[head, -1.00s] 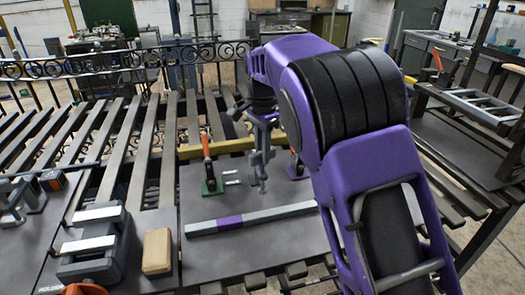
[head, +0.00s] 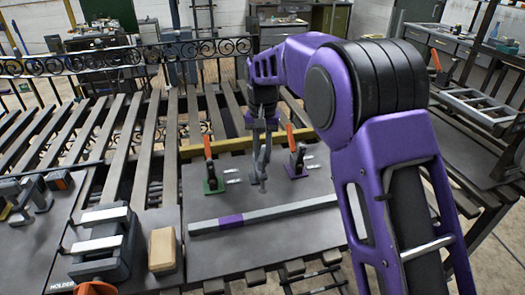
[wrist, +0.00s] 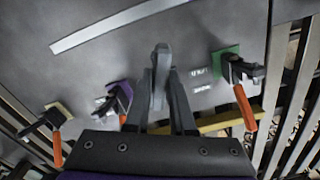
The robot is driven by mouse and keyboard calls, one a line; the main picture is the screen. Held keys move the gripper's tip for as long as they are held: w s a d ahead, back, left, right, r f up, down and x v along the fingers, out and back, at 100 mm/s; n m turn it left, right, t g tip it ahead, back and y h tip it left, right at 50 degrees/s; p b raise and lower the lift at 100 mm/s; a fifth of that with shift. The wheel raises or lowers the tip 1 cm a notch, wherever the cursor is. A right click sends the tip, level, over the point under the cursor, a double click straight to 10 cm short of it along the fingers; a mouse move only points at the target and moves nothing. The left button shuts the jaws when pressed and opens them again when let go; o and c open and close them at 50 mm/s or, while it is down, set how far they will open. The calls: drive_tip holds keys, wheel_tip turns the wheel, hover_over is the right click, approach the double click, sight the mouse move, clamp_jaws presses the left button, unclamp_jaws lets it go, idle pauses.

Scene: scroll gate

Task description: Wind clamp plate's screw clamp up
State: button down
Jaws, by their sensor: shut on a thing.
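My gripper (head: 263,150) points down above the grey clamp plate (head: 235,255). It is shut on a slim grey metal piece (wrist: 160,72), which looks like the screw clamp. In the head view this piece hangs below my fingers, between the green-based toggle clamp (head: 213,183) and the purple-based toggle clamp (head: 297,162). In the wrist view it sticks out past both fingertips. I cannot tell whether its lower end touches the plate. A grey bar with a purple band (head: 275,213) lies across the plate in front of it.
The wrist view also shows a yellow-based toggle clamp (wrist: 55,122) at left. A yellow bar (head: 225,149) runs behind the clamps. At left stand a dark holder block (head: 103,245) and a tan block (head: 162,250). Slats and a scrollwork gate (head: 150,50) lie behind.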

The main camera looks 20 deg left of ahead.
sight(262, 153)
drive_tip(key=n, duration=1.2)
drive_tip(key=shift+f+n, duration=0.1)
drive_tip(key=shift+n, duration=0.3)
drive_tip(key=n, duration=1.1)
drive_tip(key=shift+f+n, duration=0.1)
drive_tip(key=shift+n, duration=0.2)
drive_tip(key=shift+s, duration=0.1)
drive_tip(key=c, duration=0.8)
unclamp_jaws()
drive_tip(key=shift+o, duration=0.2)
wheel_tip(262, 153, up, 18)
drive_tip(key=shift+f, duration=0.2)
